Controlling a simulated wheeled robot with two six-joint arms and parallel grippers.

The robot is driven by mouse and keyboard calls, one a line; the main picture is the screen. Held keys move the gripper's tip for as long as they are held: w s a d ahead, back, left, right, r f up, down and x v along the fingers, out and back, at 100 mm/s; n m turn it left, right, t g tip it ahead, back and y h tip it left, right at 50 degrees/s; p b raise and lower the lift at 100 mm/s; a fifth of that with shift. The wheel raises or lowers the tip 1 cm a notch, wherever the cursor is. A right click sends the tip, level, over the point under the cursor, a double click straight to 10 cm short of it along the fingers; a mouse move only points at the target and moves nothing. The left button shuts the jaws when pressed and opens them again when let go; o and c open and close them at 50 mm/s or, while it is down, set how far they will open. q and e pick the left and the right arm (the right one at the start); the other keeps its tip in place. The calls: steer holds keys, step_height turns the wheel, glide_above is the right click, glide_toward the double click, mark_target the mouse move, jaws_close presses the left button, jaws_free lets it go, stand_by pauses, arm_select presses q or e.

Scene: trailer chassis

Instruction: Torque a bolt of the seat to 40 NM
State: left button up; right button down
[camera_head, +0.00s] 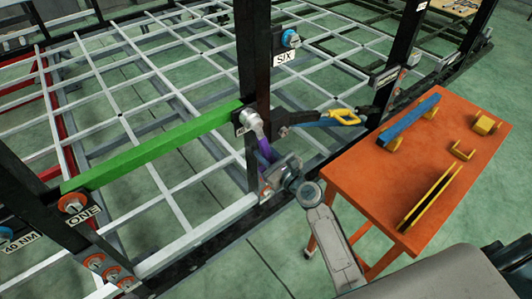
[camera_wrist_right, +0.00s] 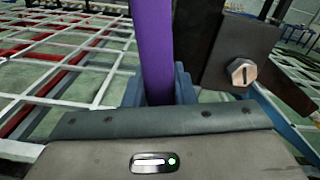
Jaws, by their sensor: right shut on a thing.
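My right gripper (camera_head: 272,180) is shut on the purple handle (camera_head: 265,152) of a wrench, beside a black upright post. The wrench's silver head (camera_head: 252,119) is up at the post, by the right end of the green beam (camera_head: 150,148). I cannot tell whether the head sits on a bolt there. In the right wrist view the purple handle (camera_wrist_right: 157,50) stands upright between the jaws. A silver hex bolt (camera_wrist_right: 242,73) on a dark bracket shows to its right, apart from the handle. My left gripper is not in view.
An orange table (camera_head: 365,168) at the right carries a blue bar (camera_head: 410,118) and yellow parts. Labels read "ONE" (camera_head: 82,216), "SIX" (camera_head: 284,57) and "40 NM" (camera_head: 20,243). White grid bars surround the posts.

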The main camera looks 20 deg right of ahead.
steer(key=shift+a+r, duration=0.1)
steer(key=shift+a, duration=0.05)
steer(key=shift+s+a+f+m+p, duration=0.1)
steer(key=shift+s+a+m+p, duration=0.1)
steer(key=shift+a+m+p, duration=0.25)
steer(key=shift+s+a+f+m+p, duration=0.15)
steer(key=shift+a+m+p, duration=0.1)
steer(key=shift+a+m, duration=0.3)
steer(key=shift+a+r, duration=0.1)
steer(key=shift+s+a+m+p, duration=0.25)
steer(key=shift+a+m+p, duration=0.15)
steer(key=shift+a+m, duration=0.1)
steer(key=shift+s+a+m+p, duration=0.2)
steer(key=shift+a+m+p, duration=0.2)
steer(key=shift+a, duration=0.1)
steer(key=shift+a, duration=0.1)
steer(key=shift+s+a+m+p, duration=0.15)
steer(key=shift+a+m+p, duration=0.2)
steer(key=shift+a+m, duration=0.05)
